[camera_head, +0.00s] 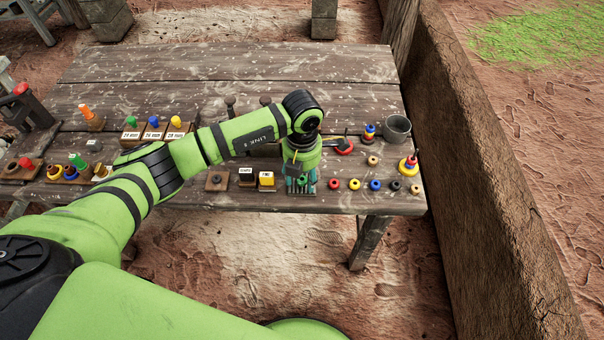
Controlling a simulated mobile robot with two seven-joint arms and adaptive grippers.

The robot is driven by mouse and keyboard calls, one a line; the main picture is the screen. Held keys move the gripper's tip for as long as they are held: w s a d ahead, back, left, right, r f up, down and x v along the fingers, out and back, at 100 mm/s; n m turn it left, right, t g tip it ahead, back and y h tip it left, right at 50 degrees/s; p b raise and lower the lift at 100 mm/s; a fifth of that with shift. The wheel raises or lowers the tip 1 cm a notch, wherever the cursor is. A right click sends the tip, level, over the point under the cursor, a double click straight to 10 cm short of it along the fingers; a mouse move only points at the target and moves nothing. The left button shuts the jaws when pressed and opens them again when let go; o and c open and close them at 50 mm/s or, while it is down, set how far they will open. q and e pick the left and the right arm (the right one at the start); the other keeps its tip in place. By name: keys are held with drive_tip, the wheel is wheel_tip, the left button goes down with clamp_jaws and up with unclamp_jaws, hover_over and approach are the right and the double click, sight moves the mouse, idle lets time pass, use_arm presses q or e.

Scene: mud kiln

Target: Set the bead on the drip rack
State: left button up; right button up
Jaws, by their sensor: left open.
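My left arm reaches in from the left, and my left gripper (301,166) points down at the front of the wooden table, right of the middle. It is open, and its fingertips are hard to make out. Directly under it lies a teal slatted thing (310,189) that looks like the drip rack, partly hidden by the gripper. A small green bead (302,181) shows at the fingertips; I cannot tell whether it touches the rack. To the right, a red bead (335,184), a yellow bead (354,184) and a blue bead (375,185) lie in a row. My right gripper is not in view.
The table (220,67) is clear at the back. A black bead (395,186), a ring stack (409,165) and a metal cup (396,129) stand at the right. A mud wall (480,150) borders the right.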

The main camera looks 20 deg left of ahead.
use_arm(q)
wheel_tip(320, 180, up, 12)
drive_tip(key=b, duration=0.2)
drive_tip(key=shift+r, duration=0.1)
